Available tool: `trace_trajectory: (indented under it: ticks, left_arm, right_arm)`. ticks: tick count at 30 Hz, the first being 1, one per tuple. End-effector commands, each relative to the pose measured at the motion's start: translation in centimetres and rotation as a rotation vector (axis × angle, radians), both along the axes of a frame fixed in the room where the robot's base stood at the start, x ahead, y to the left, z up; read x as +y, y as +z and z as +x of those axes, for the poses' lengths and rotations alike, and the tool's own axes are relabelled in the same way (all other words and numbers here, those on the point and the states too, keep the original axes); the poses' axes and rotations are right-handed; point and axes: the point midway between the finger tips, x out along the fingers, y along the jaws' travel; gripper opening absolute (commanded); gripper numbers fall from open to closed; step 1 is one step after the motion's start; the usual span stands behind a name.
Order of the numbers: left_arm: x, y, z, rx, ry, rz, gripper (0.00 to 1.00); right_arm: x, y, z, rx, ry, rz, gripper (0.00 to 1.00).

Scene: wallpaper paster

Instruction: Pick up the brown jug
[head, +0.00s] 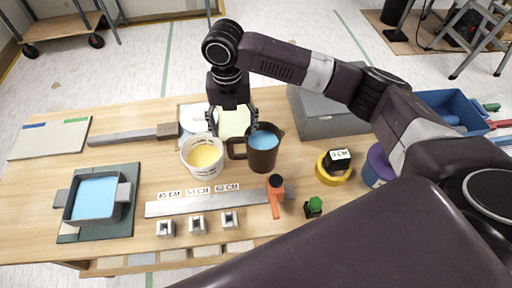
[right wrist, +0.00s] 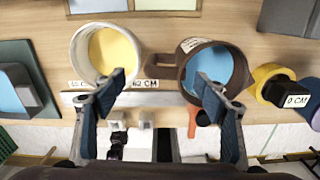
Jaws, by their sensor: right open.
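The brown jug (head: 264,157) stands upright on the wooden table with blue liquid in it and its handle pointing left. In the right wrist view the jug (right wrist: 190,77) is right of centre. Its handle (right wrist: 152,66) shows in the gap between the finger lines, beyond the fingertips. My right gripper (head: 233,122) is open and empty, pointing down near the jug's handle. In the right wrist view its fingers (right wrist: 161,82) are spread wide, one overlapping the white bucket and one overlapping the jug. Whether they touch either is unclear. My left gripper is not in view.
A white bucket (head: 202,169) of yellow liquid stands close left of the jug. A metal ruler (head: 200,205) and an orange-handled tool (head: 276,198) lie in front. A grey box (head: 325,125) stands behind right; yellow tape (head: 322,173) lies right. A blue-filled tray (head: 96,200) sits far left.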

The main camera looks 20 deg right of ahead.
Motion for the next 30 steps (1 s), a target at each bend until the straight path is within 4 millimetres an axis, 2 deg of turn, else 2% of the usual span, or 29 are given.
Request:
trace_trajectory:
  ticks: [6, 9, 13, 19, 30]
  left_arm:
    - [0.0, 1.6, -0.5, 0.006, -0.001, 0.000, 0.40]
    - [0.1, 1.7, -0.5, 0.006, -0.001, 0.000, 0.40]
    - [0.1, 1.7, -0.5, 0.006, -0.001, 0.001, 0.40]
    - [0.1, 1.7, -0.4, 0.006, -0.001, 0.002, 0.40]
    - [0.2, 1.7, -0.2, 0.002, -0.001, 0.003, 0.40]
  right_arm:
    - [-0.4, -2.9, -0.8, 0.004, -0.003, -0.003, 0.66]
    - [-0.3, -4.3, -0.7, 0.001, -0.002, -0.001, 0.66]
    - [-0.3, -5.1, -0.6, -0.001, -0.001, -0.001, 0.66]
    - [-0.3, -5.2, -0.6, -0.002, -0.001, -0.001, 0.66]
    - [-0.3, -5.1, -0.6, -0.002, -0.001, 0.000, 0.25]
